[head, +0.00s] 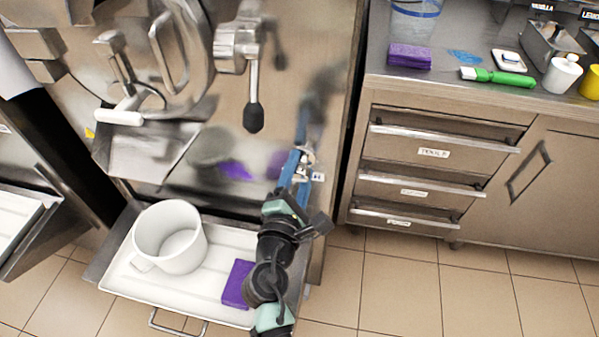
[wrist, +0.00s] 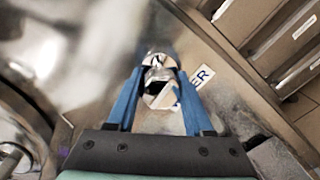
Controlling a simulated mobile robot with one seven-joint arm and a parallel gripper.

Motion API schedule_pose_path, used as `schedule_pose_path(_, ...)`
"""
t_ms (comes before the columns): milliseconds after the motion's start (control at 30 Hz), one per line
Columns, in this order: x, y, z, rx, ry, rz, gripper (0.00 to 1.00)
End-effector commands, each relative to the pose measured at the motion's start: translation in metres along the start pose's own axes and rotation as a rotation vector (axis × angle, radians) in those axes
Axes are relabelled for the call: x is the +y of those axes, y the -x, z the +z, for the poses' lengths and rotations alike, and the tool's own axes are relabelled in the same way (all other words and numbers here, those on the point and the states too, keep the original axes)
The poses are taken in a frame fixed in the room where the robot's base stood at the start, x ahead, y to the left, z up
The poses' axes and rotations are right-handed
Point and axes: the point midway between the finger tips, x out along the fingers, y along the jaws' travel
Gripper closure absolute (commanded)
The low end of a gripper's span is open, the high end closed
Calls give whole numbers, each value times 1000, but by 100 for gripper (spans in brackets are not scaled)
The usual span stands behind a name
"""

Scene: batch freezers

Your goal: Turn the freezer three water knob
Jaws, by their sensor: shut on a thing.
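The water knob (wrist: 160,92) is a shiny metal fitting on the steel front of the freezer. In the wrist view it sits between the two blue fingers of my gripper (wrist: 159,78), which is shut on it. A white label (wrist: 199,78) is beside it, with only the letters "ER" readable. In the head view my gripper (head: 296,163) reaches the right side of the freezer front (head: 270,110). The knob is small there and partly hidden by the fingers. The knob's exact turn angle cannot be told.
A black-tipped lever (head: 253,116) hangs left of my gripper.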

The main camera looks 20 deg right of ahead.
Motion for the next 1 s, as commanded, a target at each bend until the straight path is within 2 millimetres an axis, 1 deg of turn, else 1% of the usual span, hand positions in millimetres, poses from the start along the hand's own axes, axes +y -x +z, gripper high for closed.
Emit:
schedule_pose_path(233, -2, 0, 0, 3, -73, -4, 100)
schedule_pose_path(733, -2, 0, 0, 4, -90, -5, 100)
schedule_pose_path(767, -2, 0, 0, 4, -90, -5, 45)
schedule_pose_path(900, -2, 0, 0, 4, -89, -4, 20)
schedule_pose_path(1000, -1, 0, 0, 4, -89, -3, 19)
